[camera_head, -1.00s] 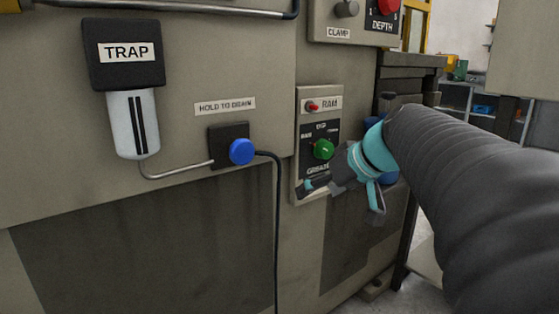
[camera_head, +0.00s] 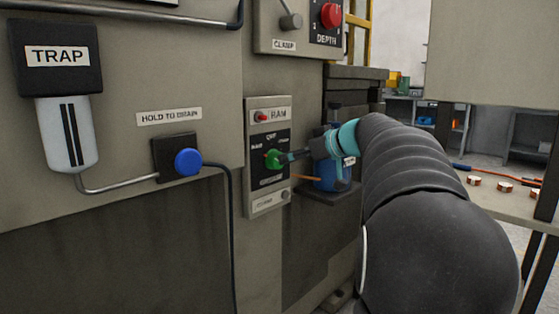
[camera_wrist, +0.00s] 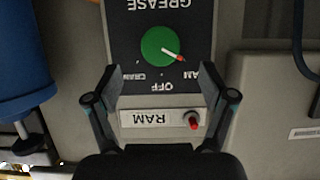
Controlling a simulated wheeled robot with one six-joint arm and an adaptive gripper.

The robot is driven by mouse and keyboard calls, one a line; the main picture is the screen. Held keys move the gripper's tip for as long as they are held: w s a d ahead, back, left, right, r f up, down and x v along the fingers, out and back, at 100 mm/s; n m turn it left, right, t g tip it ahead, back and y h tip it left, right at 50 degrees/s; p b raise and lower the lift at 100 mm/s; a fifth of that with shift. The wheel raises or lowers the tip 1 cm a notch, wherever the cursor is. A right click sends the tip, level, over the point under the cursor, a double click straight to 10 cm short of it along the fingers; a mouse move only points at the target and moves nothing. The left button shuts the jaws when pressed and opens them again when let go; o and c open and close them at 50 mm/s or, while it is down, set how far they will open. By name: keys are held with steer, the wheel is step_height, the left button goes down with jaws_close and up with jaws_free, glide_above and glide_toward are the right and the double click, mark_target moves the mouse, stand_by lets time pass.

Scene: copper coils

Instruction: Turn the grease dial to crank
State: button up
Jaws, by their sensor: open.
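The grease dial (camera_head: 273,159) is a round green knob on a dark plate on the machine front, under the RAM label. In the wrist view the panel looks upside down; the green dial (camera_wrist: 158,46) has a red-and-white pointer directed at the RAM mark, with OFF and CRANK (camera_wrist: 132,76) marked beside it. My gripper (camera_head: 291,156) is just right of the dial in the head view. In the wrist view my gripper (camera_wrist: 160,72) is open, its two fingers apart on either side of the plate. The dial is ahead of and between them, not held.
A small red RAM button (camera_wrist: 194,122) lies between the fingers in the wrist view. A blue container (camera_head: 330,178) stands on a ledge behind my gripper. A blue HOLD TO DRAIN button (camera_head: 188,162) is left of the dial. A red DEPTH knob (camera_head: 331,15) is above.

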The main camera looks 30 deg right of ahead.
mark_target(276, 160)
steer(key=x, duration=0.6)
steer(key=c, duration=1.2)
steer(key=shift+f, duration=0.1)
steer(key=m+t+y, duration=0.1)
steer(key=m+y, duration=0.1)
steer(key=m, duration=0.4)
steer(key=m+y+p, duration=0.1)
steer(key=m+y, duration=0.2)
steer(key=m, duration=0.4)
steer(key=m+t+y, duration=0.1)
steer(key=m+y, duration=0.2)
steer(key=m, duration=0.3)
steer(key=shift+w+d+f+m+t, duration=0.1)
steer(key=shift+f+m+t, duration=0.2)
steer(key=shift+y, duration=0.3)
